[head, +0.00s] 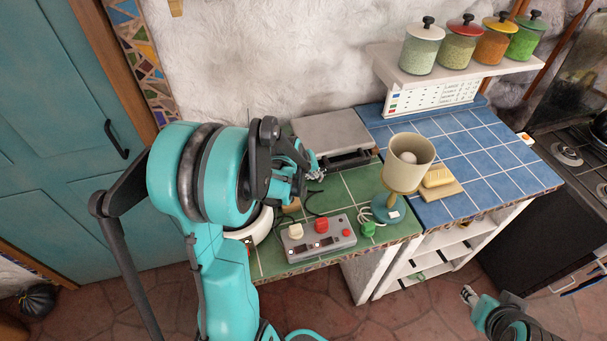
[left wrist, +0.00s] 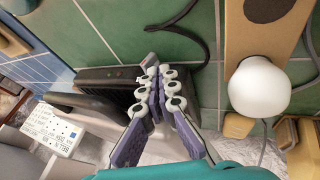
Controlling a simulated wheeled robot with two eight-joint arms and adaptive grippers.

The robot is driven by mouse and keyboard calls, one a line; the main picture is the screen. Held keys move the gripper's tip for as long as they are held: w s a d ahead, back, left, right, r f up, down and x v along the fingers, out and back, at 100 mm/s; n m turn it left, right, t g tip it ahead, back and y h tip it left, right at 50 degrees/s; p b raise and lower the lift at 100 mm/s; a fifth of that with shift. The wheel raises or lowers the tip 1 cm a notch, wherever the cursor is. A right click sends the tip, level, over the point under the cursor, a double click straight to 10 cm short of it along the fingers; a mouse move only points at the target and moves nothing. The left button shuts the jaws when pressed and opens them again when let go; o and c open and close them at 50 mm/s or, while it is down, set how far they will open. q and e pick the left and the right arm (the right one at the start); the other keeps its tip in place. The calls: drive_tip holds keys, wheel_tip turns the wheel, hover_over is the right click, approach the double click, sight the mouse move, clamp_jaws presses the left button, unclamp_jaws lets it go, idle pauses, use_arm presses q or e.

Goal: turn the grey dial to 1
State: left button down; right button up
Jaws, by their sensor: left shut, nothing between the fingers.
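A grey control box (head: 318,241) lies near the front edge of the green-tiled counter. It carries a pale knob (head: 295,231), a red knob (head: 321,226) and a small red button. I cannot make out a grey dial or any number on it. My left gripper (head: 317,172) is shut and empty, above the back of the green tiles and well behind the box. In the left wrist view its fingertips (left wrist: 151,72) meet over the green tiles. My right gripper (head: 469,295) is low at the bottom right, in front of the counter; its fingers are too small to judge.
A grey flat-topped appliance (head: 334,133) stands behind my left gripper. A white ball (left wrist: 260,88) on wood shows in the left wrist view. The blue tiles (head: 455,140) are mostly clear.

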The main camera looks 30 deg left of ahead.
use_arm(q)
drive_tip(key=shift+w+d+f, duration=0.15)
drive_tip(key=shift+w+d, duration=0.15)
drive_tip(key=shift+w, duration=0.05)
use_arm(e)
drive_tip(key=shift+f, duration=0.1)
use_arm(q)
drive_tip(key=shift+d, duration=0.1)
